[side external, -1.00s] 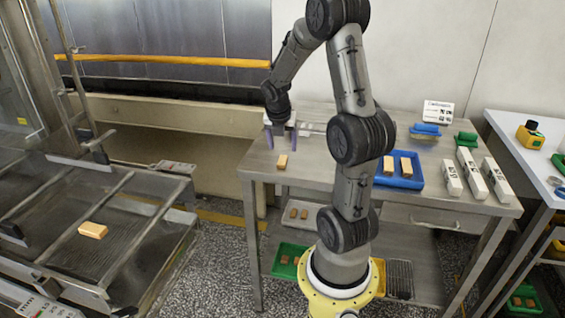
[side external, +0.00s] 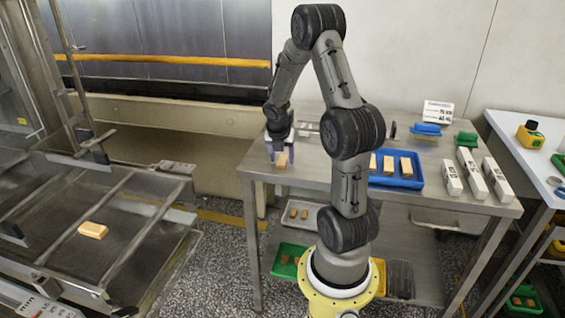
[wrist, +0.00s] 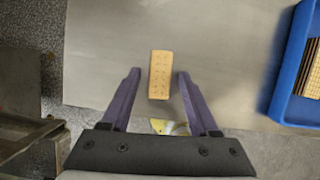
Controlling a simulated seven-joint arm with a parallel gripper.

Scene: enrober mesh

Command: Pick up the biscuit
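A tan rectangular biscuit (wrist: 160,75) lies flat on the steel table in the wrist view, close to the table's edge. The same biscuit (side external: 282,160) shows at the table's left end in the side view. My gripper (wrist: 159,72) is open, its two purple fingers pointing down around the biscuit's near part, one on each side with a gap. In the side view my gripper (side external: 270,155) is low at the biscuit. Whether the fingertips touch the table is hard to tell.
A blue tray (side external: 397,184) with several biscuits stands right of my arm. White boxes (side external: 474,176) and a small sign (side external: 438,111) are farther right. At left, another biscuit (side external: 93,230) lies on the conveyor mesh (side external: 60,255). The steel table (wrist: 225,50) around the biscuit is clear.

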